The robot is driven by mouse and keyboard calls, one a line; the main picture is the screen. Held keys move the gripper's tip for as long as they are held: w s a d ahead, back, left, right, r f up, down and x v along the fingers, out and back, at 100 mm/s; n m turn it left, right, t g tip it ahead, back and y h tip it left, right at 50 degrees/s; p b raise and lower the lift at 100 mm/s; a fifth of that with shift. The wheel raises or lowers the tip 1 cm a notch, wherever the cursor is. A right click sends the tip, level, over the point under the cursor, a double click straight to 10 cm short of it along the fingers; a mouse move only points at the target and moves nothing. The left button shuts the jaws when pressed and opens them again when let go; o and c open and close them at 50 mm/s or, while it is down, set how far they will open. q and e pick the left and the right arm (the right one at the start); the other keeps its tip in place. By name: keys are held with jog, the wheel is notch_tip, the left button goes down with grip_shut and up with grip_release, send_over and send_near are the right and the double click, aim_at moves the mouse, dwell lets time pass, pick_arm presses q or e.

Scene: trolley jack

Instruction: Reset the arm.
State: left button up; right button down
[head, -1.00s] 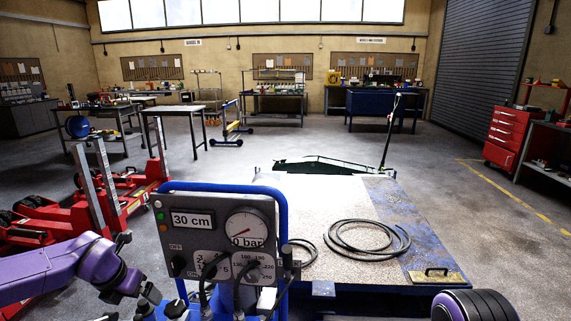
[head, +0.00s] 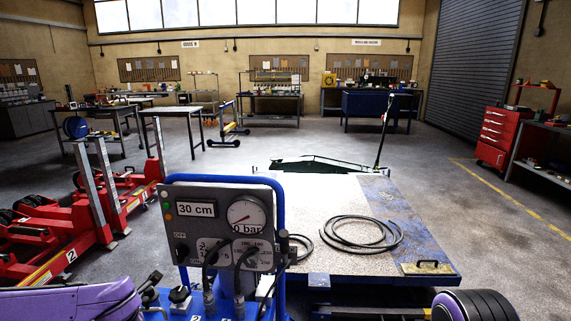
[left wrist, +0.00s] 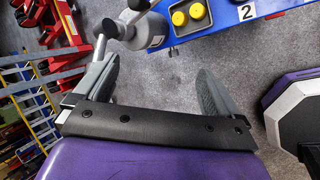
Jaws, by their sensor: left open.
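My left arm (head: 75,303) lies low at the left edge of the head view, beside the control unit. My left gripper (left wrist: 157,88) is open in the left wrist view, with its two grey fingers wide apart and nothing between them. Grey floor shows between the fingers. A blue surface with yellow knobs and a "2" label (left wrist: 246,12) is beyond the fingertips. A grey cylinder with dark knobs (left wrist: 148,30) is near the left finger. My right gripper is not in view.
The control unit (head: 222,222) shows 30 cm and a gauge at 0 bar. Red jacks (head: 75,215) stand at the left. A platform (head: 320,210) with a coiled black hose (head: 362,234) lies ahead. A red drawer cabinet (head: 500,138) stands at the right. Open floor lies beyond.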

pick_arm(q)
jog(key=s+d+f+m+b, duration=0.1)
jog(key=s+d+f+m, duration=0.2)
jog(key=s+f+m, duration=0.5)
jog(key=s+d+f+m+b, duration=0.25)
jog(key=s+f+m, duration=0.2)
jog(key=f, duration=0.45)
jog(key=s+f+m+g, duration=0.1)
jog(key=s+f+m, duration=0.3)
jog(key=s, duration=0.5)
jog(key=s+d+f+m+g+b, duration=0.1)
jog(key=s+f+m, duration=0.4)
jog(key=s, duration=0.5)
jog(key=shift+d+f, duration=0.3)
jog(key=shift+f, duration=0.4)
jog(key=shift+s, duration=0.1)
